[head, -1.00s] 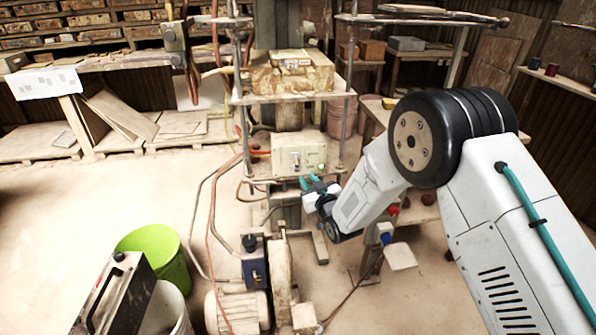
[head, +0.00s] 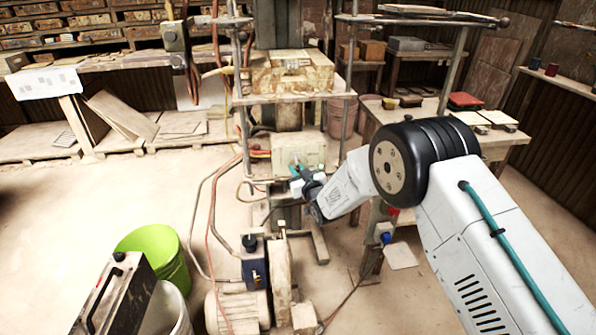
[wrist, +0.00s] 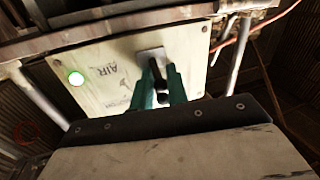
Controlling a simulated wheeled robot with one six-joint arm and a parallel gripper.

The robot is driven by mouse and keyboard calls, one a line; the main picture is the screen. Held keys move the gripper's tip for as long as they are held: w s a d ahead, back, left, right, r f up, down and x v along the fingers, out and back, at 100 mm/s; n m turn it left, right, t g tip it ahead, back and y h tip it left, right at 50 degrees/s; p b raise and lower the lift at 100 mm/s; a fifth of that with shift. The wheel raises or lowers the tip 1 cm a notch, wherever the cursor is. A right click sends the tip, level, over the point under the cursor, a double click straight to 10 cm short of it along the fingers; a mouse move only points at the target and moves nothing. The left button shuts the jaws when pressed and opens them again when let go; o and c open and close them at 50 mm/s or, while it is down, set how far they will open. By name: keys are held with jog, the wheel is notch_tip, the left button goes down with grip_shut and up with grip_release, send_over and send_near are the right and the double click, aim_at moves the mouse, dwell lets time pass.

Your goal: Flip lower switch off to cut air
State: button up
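The pale control panel (head: 310,152) is on the press frame in the head view, with my gripper (head: 296,171) at its front. In the wrist view the panel (wrist: 115,72) appears upside down, with "AIR" lettering and a lit green lamp (wrist: 76,79). A switch (wrist: 153,54) with a light plate and a dark lever sits at the panel's top middle in that picture. My gripper's two teal fingers (wrist: 160,80) stand apart, one on each side of the dark lever. I cannot tell whether they touch it. The fingers and wrist hide part of the panel.
The press posts (head: 346,85) and upper plate (head: 290,97) frame the panel closely. Hoses (head: 212,215) hang to its left. A pump motor (head: 237,312) and a green bucket (head: 160,250) stand below. A wooden table (head: 420,115) is behind my arm.

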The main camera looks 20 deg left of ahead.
grip_shut()
jog(key=shift+d, duration=0.1)
jog(key=shift+f, duration=0.15)
jog(key=shift+w+d+f+n+t+y, duration=0.1)
jog(key=shift+f+n+t+y, duration=0.5)
jog(key=shift+y, duration=0.85)
jog(key=shift+s+a+f+n+t+y, duration=0.1)
jog(key=shift+f+n+t+y, duration=0.25)
jog(key=shift+n+t+y, duration=0.8)
jog(key=shift+w+d+f+n+t+y, duration=0.15)
jog(key=shift+f+n+y, duration=0.35)
jog(key=shift+y, duration=1.3)
jog(key=shift+o, duration=1.7)
grip_release()
